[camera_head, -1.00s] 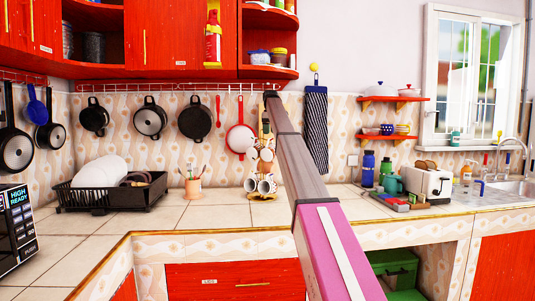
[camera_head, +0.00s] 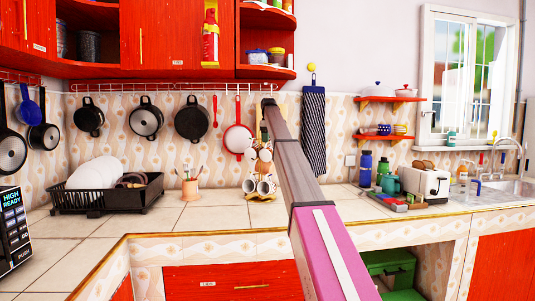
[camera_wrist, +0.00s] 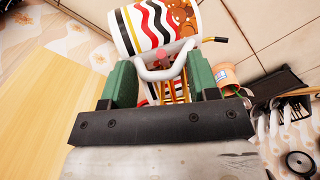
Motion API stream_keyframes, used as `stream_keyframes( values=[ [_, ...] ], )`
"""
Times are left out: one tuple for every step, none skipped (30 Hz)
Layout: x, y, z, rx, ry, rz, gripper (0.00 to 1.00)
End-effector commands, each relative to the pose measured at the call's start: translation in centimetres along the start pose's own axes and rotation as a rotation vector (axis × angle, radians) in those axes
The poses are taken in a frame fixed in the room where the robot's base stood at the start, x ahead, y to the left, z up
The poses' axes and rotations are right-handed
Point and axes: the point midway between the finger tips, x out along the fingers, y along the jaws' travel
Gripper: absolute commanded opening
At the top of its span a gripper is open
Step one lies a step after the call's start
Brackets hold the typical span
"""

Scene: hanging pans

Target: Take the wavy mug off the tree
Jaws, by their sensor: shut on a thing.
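The wavy mug (camera_wrist: 155,25), white with red, black and yellow wavy stripes and a brown pattern, is at the top of the wrist view. Its white handle (camera_wrist: 160,68) is between the green fingers of my gripper (camera_wrist: 162,75), which is shut on it. In the head view my gripper (camera_head: 266,132) is over the mug tree (camera_head: 262,196), and several mugs (camera_head: 265,185) show there. My arm hides part of the tree. Whether the wavy mug still touches a tree branch cannot be told.
A dish rack (camera_head: 105,200) and a utensil cup (camera_head: 190,190) stand left of the tree. Pans (camera_head: 192,122) hang on the wall behind. A toaster (camera_head: 424,184) and bottles (camera_head: 366,168) stand to the right. Tiled counter (camera_head: 215,215) is clear left of the tree.

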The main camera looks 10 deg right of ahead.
Motion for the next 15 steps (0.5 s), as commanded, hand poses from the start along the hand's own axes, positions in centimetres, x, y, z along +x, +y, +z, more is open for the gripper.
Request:
stream_keyframes(
  values=[
    [0.0,0.03,-0.01,0.0,0.001,0.001,0.21],
    [0.0,0.02,-0.01,0.0,0.0,0.001,0.21],
    [0.0,0.02,-0.01,0.0,0.0,0.001,0.21],
    [-0.01,0.02,0.0,0.0,0.0,0.001,0.21],
    [-0.02,0.0,0.01,0.0,0.0,0.001,0.21],
    [-0.05,-0.02,0.03,0.0,0.0,0.001,0.21],
    [-0.08,-0.05,0.05,0.0,0.0,0.001,0.21],
    [-0.11,-0.07,0.08,0.0,0.0,0.001,0.21],
    [-0.16,-0.13,0.12,0.0,0.0,0.001,0.16],
    [-0.21,-0.17,0.16,0.0,0.0,0.001,0.16],
    [-0.27,-0.22,0.19,0.0,0.0,0.001,0.16],
    [-0.36,-0.29,0.26,0.0,0.001,0.001,0.16],
    [-0.43,-0.35,0.31,0.0,0.001,0.001,0.16],
    [-0.52,-0.42,0.37,0.0,0.001,0.001,0.16],
    [-0.62,-0.49,0.49,0.0,0.001,0.001,0.16]
  ],
)
